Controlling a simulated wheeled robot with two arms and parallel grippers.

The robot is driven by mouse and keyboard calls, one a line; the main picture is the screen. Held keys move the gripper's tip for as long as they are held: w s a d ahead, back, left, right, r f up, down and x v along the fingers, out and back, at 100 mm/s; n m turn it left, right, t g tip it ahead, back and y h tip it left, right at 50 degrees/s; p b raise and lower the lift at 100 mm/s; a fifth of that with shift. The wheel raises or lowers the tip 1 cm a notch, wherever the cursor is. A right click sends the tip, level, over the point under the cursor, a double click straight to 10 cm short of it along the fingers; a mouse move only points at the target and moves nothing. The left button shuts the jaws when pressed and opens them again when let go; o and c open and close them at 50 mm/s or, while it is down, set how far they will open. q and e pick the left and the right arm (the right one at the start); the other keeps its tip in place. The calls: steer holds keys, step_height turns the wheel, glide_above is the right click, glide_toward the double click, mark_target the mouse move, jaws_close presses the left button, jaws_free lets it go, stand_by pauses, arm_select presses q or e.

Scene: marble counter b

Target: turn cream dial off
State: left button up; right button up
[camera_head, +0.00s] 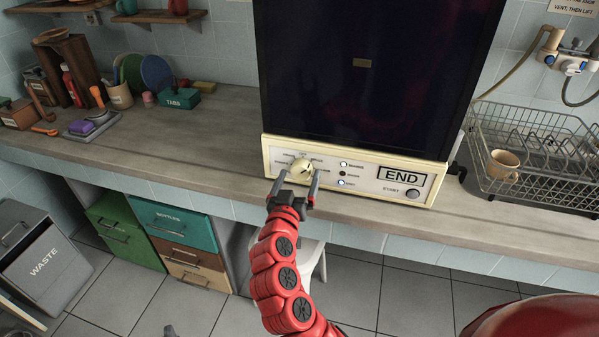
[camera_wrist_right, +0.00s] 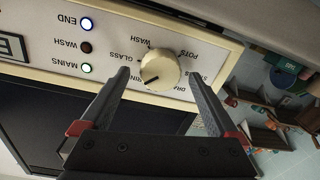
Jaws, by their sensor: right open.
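The cream dial (camera_head: 302,168) is a round knob on the cream front panel (camera_head: 262,152) of a large dark-doored machine. It also shows in the right wrist view (camera_wrist_right: 161,69), with a dark pointer mark toward the lower left and printed labels around it, GLASS and POTS among them. My right gripper (camera_head: 299,177) is open, with one finger on each side of the dial. In the right wrist view, its fingertips (camera_wrist_right: 158,76) flank the dial with gaps at both sides.
The panel has several small lamps (camera_head: 343,164), an END display (camera_head: 401,174) and a START button (camera_head: 412,194). A wire dish rack (camera_head: 480,125) with a mug (camera_head: 500,165) stands right of the machine. The counter (camera_head: 215,125) is clear just left of it.

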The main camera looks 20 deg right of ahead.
steer(key=shift+w+d, duration=0.4)
steer(key=shift+w, duration=0.2)
steer(key=c, duration=1.4)
